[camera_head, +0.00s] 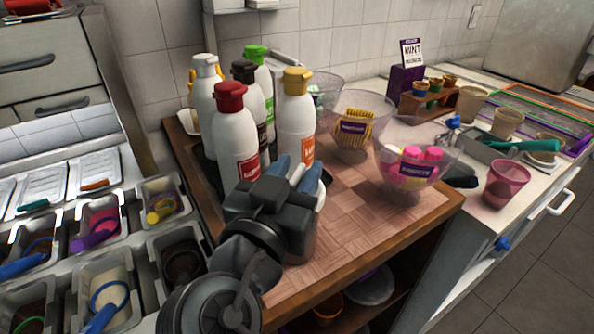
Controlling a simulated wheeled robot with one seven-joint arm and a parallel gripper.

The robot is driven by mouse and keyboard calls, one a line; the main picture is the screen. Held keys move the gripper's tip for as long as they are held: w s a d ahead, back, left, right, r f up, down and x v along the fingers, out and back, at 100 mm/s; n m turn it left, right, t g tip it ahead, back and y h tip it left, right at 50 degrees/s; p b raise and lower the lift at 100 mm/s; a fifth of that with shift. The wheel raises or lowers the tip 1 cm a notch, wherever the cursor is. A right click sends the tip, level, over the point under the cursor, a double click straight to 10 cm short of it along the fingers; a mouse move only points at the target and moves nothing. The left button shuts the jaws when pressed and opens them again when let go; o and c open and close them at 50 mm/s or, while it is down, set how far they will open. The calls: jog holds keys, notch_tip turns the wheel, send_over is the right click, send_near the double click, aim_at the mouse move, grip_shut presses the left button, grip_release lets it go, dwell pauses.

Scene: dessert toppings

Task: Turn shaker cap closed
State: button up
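My gripper (298,174) is over the wooden counter, in front of the bottles, with its two blue-tipped fingers apart. A whitish object (321,198) shows between and beside the fingers. It may be the shaker, but my gripper hides most of it, and its cap cannot be made out. I cannot tell whether the fingers touch it. White bottles stand upright behind: one with a red cap (236,135) just left of the gripper, one with a yellow cap (297,115) behind it, and others with black (244,72), green (256,55) and white (206,66) caps.
A clear bowl of pink items (412,168) and a bowl of yellow sticks (355,127) stand right of the gripper on the checkered board (340,235). Topping bins with scoops (105,285) are at left. A pink cup (505,182) stands on the right counter. The board's front is clear.

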jog(key=b+v, duration=0.1)
jog(key=v, duration=0.6)
jog(key=shift+s, duration=0.1)
